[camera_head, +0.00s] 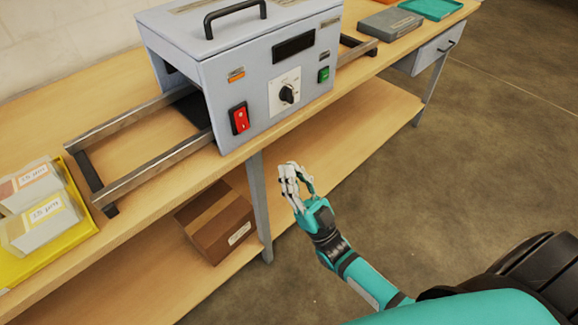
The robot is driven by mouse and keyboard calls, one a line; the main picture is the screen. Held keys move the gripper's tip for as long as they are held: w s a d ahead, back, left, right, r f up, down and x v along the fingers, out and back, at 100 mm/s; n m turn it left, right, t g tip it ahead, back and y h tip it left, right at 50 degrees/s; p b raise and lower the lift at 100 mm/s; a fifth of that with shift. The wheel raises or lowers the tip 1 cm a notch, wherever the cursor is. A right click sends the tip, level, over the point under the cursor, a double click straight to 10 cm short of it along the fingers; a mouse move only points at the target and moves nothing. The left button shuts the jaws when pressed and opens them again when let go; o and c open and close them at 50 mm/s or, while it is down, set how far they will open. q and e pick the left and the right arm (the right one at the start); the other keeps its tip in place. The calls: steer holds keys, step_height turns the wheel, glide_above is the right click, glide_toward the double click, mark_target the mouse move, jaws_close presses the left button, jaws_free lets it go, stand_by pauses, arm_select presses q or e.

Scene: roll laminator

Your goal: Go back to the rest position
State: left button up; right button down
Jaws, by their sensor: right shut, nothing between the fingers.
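My right gripper (291,172) is shut and empty. It is in front of the wooden bench, lower than the laminator in the picture and apart from it. Its teal arm comes in from the lower right. The roll laminator (222,75) is a grey box on the bench with a black handle on top. It has a red switch (239,118), a black dial (287,93) and a green button (324,74) on its front. My left gripper is not in view.
Metal rails (150,170) reach out from the laminator on both sides. A yellow tray (77,233) with labelled packs is at the left. A grey case (390,24) and a teal tray (432,8) are at the back right. A cardboard box (217,222) is on the lower shelf. The floor at right is clear.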

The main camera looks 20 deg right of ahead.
steer(key=w+f+m+g+h, duration=0.1)
steer(key=w+f+g+h, duration=0.15)
steer(key=f, duration=0.65)
steer(key=w+f+g+h, duration=0.1)
steer(key=f+g+h, duration=0.15)
steer(key=f, duration=0.65)
steer(key=s+d+f+g+h, duration=0.1)
steer(key=s+f+g, duration=0.2)
steer(key=f, duration=0.6)
steer(key=s+d+f+g+h, duration=0.1)
steer(key=s+f+g, duration=0.25)
steer(key=f, duration=0.55)
steer(key=s+d+f+g+h, duration=0.1)
steer(key=s+f+g, duration=0.6)
steer(key=s+f, duration=0.6)
steer(key=s+d+f+g, duration=0.1)
steer(key=s+f+g, duration=0.2)
steer(key=s, duration=0.7)
steer(key=s+d+f+g+h, duration=0.1)
steer(key=s+f+g, duration=0.3)
steer(key=s, duration=0.6)
step_height(320, 180, down, 3)
steer(key=shift+s+r+m+h, duration=0.15)
steer(key=shift+s+m+h, duration=0.05)
steer(key=shift+m+h, duration=0.1)
